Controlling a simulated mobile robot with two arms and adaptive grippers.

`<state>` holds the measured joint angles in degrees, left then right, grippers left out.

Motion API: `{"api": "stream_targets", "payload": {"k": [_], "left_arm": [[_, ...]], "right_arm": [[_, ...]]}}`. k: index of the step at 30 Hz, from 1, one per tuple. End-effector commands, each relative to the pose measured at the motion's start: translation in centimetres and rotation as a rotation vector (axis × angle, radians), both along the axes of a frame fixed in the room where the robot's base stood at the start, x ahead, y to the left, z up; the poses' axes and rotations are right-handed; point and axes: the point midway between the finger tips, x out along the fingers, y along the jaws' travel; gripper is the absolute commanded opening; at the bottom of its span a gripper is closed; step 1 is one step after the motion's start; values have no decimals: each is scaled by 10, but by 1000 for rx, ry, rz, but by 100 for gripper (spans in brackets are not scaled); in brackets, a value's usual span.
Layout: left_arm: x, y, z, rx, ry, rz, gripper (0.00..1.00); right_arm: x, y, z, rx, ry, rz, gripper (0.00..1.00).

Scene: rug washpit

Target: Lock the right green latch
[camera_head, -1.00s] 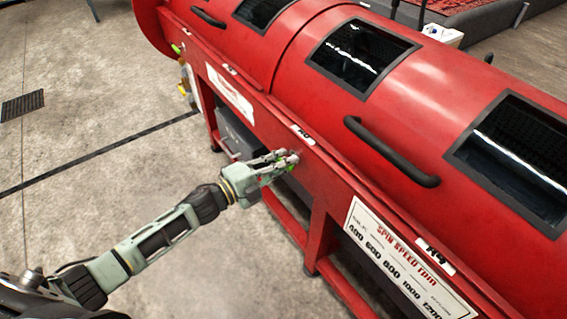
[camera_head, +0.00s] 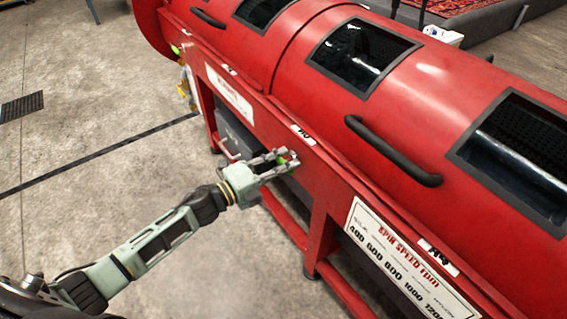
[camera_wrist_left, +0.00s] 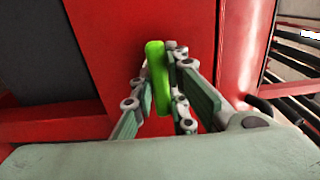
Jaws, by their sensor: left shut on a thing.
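The green latch (camera_wrist_left: 157,76) stands upright on the red front of the machine in the left wrist view, between the fingers of my left gripper (camera_wrist_left: 163,84). In the head view only a small bit of the latch (camera_head: 283,161) shows past the fingers. My left gripper (camera_head: 284,158) is shut on the latch, just below the edge of the red machine (camera_head: 330,185). The latch's pivot is hidden. My right gripper is not in either view.
A black handle (camera_head: 393,150) sticks out from the red drum above the gripper. Another green latch (camera_head: 175,49) shows at the machine's far left end. A spin speed sign (camera_head: 400,262) is on the front at right.

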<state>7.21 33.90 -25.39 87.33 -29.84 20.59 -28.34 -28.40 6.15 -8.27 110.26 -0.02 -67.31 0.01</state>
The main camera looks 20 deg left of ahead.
Motion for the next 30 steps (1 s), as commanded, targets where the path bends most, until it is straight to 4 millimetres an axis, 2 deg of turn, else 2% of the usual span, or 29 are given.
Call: {"api": "stream_targets", "payload": {"k": [3, 4, 10, 22, 26, 30], "left_arm": [[0, 0, -1, 4, -2, -1, 0], [0, 0, -1, 4, -2, -1, 14], [0, 0, -1, 3, -1, -1, 32], [-5, 4, -1, 2, 1, 0, 33], [-21, 16, -2, 3, 3, 0, 33], [-45, 35, -3, 4, 5, 0, 33]], "right_arm": [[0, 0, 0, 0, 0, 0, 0], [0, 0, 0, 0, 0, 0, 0], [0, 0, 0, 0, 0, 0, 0], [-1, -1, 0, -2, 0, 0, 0], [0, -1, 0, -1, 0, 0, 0], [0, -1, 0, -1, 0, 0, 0]]}}
